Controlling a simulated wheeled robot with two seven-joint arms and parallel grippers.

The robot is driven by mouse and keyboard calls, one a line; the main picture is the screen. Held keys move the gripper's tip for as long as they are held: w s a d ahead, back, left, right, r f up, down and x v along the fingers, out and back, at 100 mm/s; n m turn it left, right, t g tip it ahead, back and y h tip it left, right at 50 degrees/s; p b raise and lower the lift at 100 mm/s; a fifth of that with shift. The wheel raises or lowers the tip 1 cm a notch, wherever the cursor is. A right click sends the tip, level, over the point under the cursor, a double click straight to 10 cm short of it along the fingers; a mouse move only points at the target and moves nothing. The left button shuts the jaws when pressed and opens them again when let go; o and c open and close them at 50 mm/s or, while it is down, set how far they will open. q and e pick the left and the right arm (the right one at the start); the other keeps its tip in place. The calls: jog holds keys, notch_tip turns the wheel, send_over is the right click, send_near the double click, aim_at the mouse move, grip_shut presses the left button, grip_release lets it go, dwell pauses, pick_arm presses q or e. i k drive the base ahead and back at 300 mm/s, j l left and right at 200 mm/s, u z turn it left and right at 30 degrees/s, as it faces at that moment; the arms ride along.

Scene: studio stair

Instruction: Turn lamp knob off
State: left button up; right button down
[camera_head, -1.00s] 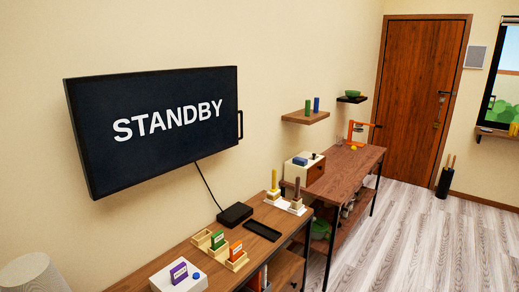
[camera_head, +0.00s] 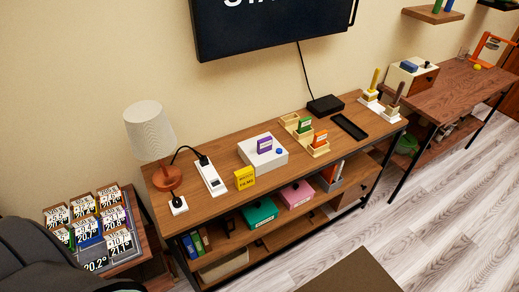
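The lamp stands at the left end of the long wooden console. It has a pale grey shade (camera_head: 150,131) and a reddish-brown base (camera_head: 167,178). I cannot make out a knob on it at this size, nor tell whether the lamp is lit. A white power strip (camera_head: 211,177) lies right of the base, with a dark cord and plug at its back end. A small white block (camera_head: 178,205) with a black top sits in front of the base. Neither of my grippers is in view.
The console (camera_head: 225,207) carries a white box (camera_head: 263,153), a yellow block (camera_head: 244,178) and a black tray (camera_head: 348,127). Number cards (camera_head: 88,222) fill a low stand at left. A dark grey shape (camera_head: 35,250) fills the lower left corner. Floor (camera_head: 440,215) is clear at right.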

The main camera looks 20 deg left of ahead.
aim_at(177, 202)
jog(key=u, duration=1.5)
jog(key=k+l+z, duration=0.05)
